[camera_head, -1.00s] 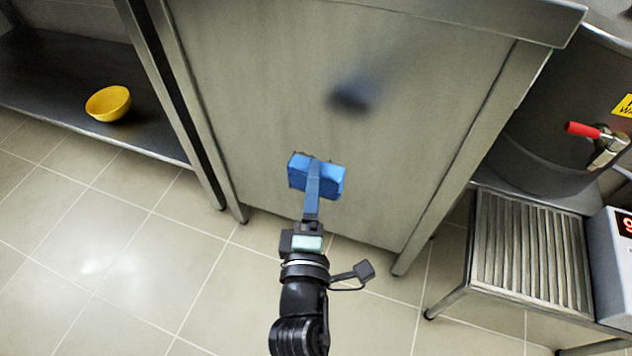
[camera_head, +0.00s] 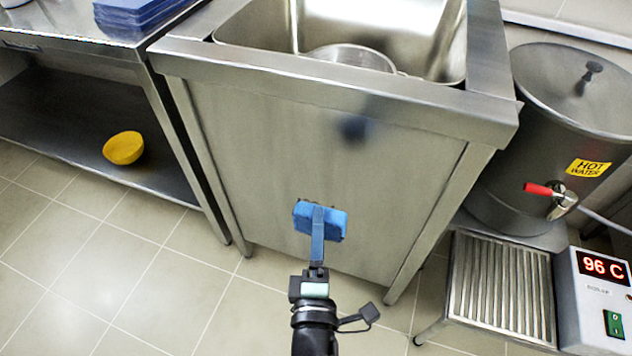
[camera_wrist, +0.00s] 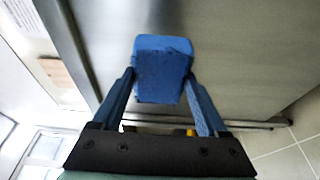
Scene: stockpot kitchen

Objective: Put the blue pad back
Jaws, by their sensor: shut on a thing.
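The blue pad (camera_head: 334,224) is a small blue block in front of the steel front panel of the sink unit. My gripper (camera_head: 319,222) is shut on it. In the wrist view the blue pad (camera_wrist: 162,68) sits between the tips of my two blue fingers (camera_wrist: 160,85). The head view does not clearly show whether the pad touches the panel. A blurred dark spot, like a reflection, shows on the panel above the pad.
A steel sink (camera_head: 425,35) with a round metal pot (camera_head: 352,57) in it tops the unit. At left are a yellow bowl (camera_head: 123,148) and stacked blue items (camera_head: 135,14). At right stand a hot-water boiler (camera_head: 568,95) with a red-handled tap (camera_head: 540,189) and a slatted stand (camera_head: 500,285).

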